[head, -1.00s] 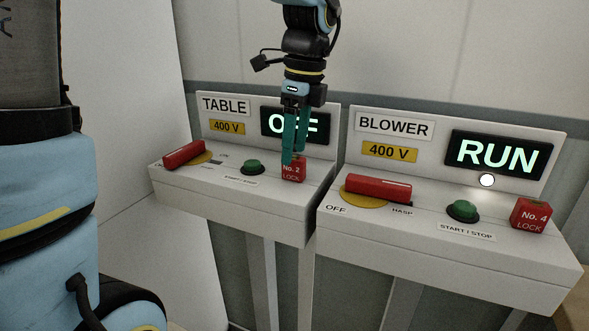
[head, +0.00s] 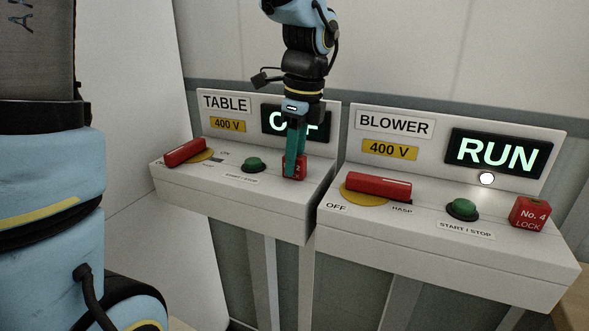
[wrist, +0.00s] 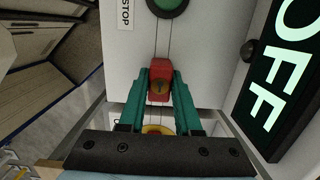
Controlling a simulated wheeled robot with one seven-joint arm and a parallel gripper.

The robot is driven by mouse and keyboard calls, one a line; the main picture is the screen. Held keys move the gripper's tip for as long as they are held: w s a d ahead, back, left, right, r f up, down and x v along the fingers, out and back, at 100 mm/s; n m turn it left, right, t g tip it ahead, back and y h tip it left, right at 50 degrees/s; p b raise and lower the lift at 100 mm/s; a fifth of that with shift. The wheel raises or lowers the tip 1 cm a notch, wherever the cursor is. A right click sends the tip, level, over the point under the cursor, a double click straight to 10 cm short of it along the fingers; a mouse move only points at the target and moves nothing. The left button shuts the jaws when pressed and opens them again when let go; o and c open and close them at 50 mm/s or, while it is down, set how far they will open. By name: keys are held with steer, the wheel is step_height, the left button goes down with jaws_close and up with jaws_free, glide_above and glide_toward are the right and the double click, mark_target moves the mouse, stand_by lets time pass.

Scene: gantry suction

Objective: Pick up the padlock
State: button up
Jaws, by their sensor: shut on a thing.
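The red No. 2 padlock (head: 301,168) stands on the right part of the TABLE control box, partly hidden by my gripper's fingers in the head view. In the wrist view the red padlock (wrist: 160,82) sits between the green fingertips. My gripper (head: 293,172) points down with both fingers against the padlock's sides, shut on it. The padlock appears to rest on the box top; I cannot tell of any gap under it. A second red padlock, No. 4 (head: 531,214), stands on the BLOWER box to the right.
The TABLE box (head: 230,195) carries a red handle (head: 185,152), a green button (head: 253,165) and an OFF display (head: 275,121) close behind my gripper. The BLOWER box (head: 440,260) has a red handle (head: 378,185), a green button (head: 462,208) and a RUN display (head: 497,152).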

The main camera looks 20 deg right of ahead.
jaws_close()
